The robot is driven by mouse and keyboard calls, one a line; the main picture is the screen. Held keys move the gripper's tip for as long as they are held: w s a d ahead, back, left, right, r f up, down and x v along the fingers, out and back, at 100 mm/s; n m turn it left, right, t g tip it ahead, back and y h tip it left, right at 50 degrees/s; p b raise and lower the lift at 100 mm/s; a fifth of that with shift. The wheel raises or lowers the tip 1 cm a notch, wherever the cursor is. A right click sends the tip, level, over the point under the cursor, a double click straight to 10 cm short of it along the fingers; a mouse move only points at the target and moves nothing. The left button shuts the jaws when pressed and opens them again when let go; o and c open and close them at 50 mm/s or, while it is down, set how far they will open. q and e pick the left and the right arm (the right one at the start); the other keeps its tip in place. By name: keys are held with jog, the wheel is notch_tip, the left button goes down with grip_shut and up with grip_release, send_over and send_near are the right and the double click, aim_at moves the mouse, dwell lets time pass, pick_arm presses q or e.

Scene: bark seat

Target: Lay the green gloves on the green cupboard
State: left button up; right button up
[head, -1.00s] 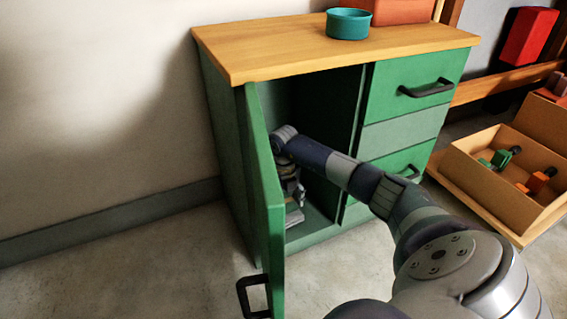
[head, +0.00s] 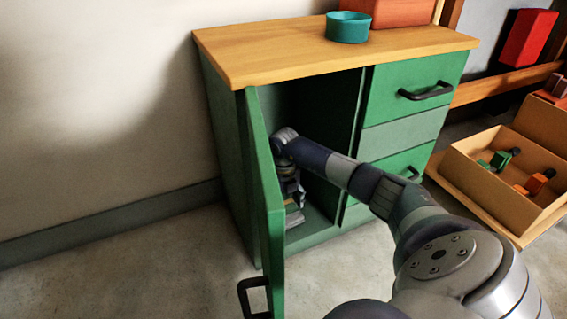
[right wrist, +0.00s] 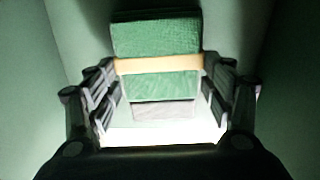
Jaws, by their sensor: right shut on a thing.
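The green cupboard (head: 275,52) has a wooden top, and its left door (head: 262,190) stands open towards me. My right arm reaches into the open compartment. My right gripper (head: 294,205) is low inside it, partly behind the door edge. In the right wrist view a green bundle with a tan band, which looks like the green gloves (right wrist: 157,40), lies between the fingers of the right gripper (right wrist: 160,92), which is shut on it. The gloves cannot be made out in the head view. My left gripper is not in view.
A teal round bowl (head: 348,27) and an orange box (head: 400,11) stand at the back of the cupboard top; its left part is clear. A wooden tray (head: 480,180) with green and orange tools is at the right. The door handle (head: 254,298) juts out in front.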

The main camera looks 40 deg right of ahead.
jog(key=shift+f, duration=0.25)
jog(key=o, duration=1.2)
jog(key=shift+c, duration=0.2)
jog(key=shift+o, duration=0.2)
jog(key=shift+r, duration=0.1)
notch_tip(320, 180, up, 7)
jog(key=p, duration=0.7)
